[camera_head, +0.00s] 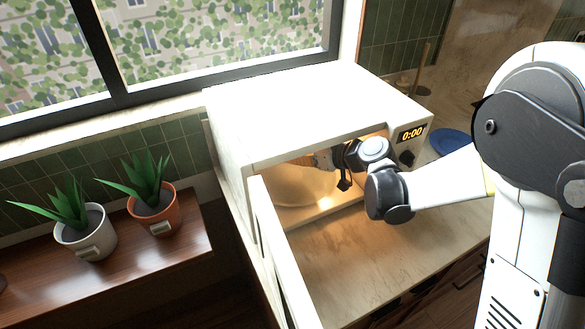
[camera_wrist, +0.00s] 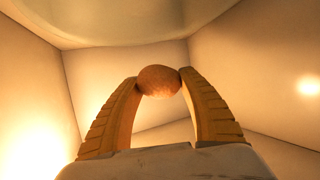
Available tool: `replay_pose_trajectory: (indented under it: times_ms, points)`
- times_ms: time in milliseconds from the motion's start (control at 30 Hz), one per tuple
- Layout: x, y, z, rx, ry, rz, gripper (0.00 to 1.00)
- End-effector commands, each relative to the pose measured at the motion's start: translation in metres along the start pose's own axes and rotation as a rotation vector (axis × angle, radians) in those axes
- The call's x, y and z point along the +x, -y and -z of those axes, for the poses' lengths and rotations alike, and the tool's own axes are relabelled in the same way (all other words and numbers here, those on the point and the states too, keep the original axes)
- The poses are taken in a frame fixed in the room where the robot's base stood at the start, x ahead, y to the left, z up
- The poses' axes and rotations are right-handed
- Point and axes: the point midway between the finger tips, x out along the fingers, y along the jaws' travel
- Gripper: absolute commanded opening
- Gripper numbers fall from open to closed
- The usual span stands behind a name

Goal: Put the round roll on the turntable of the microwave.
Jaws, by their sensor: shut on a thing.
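The round roll (camera_wrist: 159,81) is brown and is pinched between the fingertips of my gripper (camera_wrist: 159,84) in the wrist view. My gripper is inside the lit cavity of the white microwave (camera_head: 300,105), whose door stands open. In the head view my gripper (camera_head: 330,160) shows at the opening, and I cannot make out the roll there. The turntable (camera_head: 300,187) shows in part as a pale round plate on the cavity floor. In the wrist view a pale curved surface, seemingly the turntable (camera_wrist: 110,28), spans the top, apart from the roll.
The open microwave door (camera_head: 283,260) stands out toward the front, left of my arm. Bare marble counter (camera_head: 350,255) lies before the microwave. Two potted plants (camera_head: 85,235) (camera_head: 153,208) stand on a wooden shelf at left. A blue plate (camera_head: 450,142) lies to the right.

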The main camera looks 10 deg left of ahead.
Motion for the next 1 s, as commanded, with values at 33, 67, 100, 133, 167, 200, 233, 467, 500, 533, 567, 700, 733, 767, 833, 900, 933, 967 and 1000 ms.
replay_pose_trajectory:
  times_ms: [33,67,100,133,167,200,233,467,500,533,567,700,733,767,833,900,933,967,1000]
  points:
    - [0.003,0.001,-0.013,0.0,0.001,0.0,0.18]
    - [0.005,0.001,-0.017,0.0,0.001,0.0,0.18]
    - [0.006,0.001,-0.021,0.0,0.001,0.0,0.18]
    - [0.007,0.001,-0.024,0.0,0.001,0.0,0.18]
    - [0.008,0.001,-0.026,0.0,0.001,-0.001,0.18]
    - [0.009,0.001,-0.028,0.0,0.001,-0.001,0.18]
    - [0.009,0.001,-0.029,0.0,0.001,-0.001,0.18]
    - [0.021,0.0,-0.056,-0.001,0.001,-0.001,0.18]
    - [0.023,0.0,-0.063,0.0,0.001,-0.001,0.18]
    - [0.027,-0.001,-0.064,-0.001,0.001,0.0,0.18]
    - [0.03,-0.002,-0.065,-0.001,0.001,0.0,0.18]
    - [0.031,-0.003,-0.063,-0.001,0.001,0.0,0.18]
    - [0.031,-0.003,-0.062,-0.001,0.001,0.0,0.18]
    - [0.031,-0.003,-0.062,-0.001,0.001,0.0,0.18]
    - [0.031,-0.003,-0.063,-0.001,0.001,0.0,0.18]
    - [0.032,-0.003,-0.065,-0.001,0.001,0.0,0.18]
    - [0.032,-0.003,-0.066,-0.001,0.001,0.0,0.18]
    - [0.033,-0.003,-0.067,-0.001,0.001,0.0,0.18]
    - [0.032,-0.003,-0.066,-0.001,0.001,0.0,0.6]
